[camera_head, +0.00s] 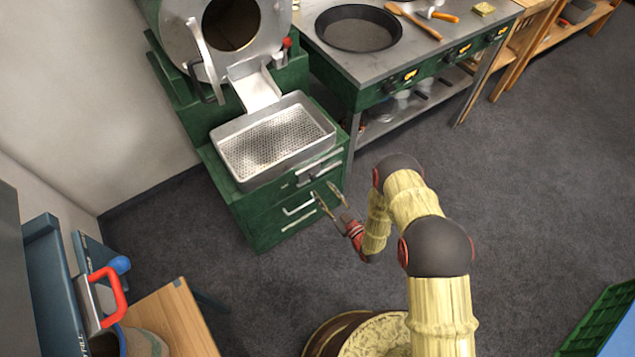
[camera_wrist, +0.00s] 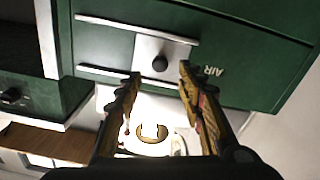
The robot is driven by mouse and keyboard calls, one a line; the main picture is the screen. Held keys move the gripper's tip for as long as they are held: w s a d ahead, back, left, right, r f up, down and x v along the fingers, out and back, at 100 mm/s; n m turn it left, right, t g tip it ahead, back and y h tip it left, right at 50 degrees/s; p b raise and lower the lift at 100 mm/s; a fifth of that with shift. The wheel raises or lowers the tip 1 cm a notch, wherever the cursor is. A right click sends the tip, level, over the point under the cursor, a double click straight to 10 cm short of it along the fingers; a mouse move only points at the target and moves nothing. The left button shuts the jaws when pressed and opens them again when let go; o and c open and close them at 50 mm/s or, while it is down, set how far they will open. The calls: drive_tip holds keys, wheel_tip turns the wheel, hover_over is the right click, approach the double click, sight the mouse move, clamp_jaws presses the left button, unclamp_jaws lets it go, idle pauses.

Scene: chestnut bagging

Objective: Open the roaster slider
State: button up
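The roaster (camera_head: 230,120) is a green cabinet with a round metal drum on top. On its front a metal slider plate (camera_wrist: 162,48) with a dark round knob (camera_wrist: 160,63) sits between two horizontal rails, beside an upside-down "AIR" label (camera_wrist: 213,71). The slider plate also shows small in the head view (camera_head: 307,178). My gripper (camera_head: 325,192) is open and empty just in front of the roaster front. In the wrist view my gripper (camera_wrist: 160,71) has one fingertip on each side of the knob, apart from it. How far the tips are from the plate is hard to tell.
A perforated metal tray (camera_head: 275,142) sits on the roaster above the slider, below the chute. A stove table with a dark pan (camera_head: 357,28) stands to the right. Open grey floor (camera_head: 540,160) lies right of my arm.

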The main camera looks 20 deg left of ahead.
sight(315, 180)
drive_tip(key=shift+b+x, duration=0.85)
drive_tip(key=shift+x, duration=2.3)
drive_tip(key=shift+c, duration=1)
drive_tip(key=c, duration=0.8)
clamp_jaws()
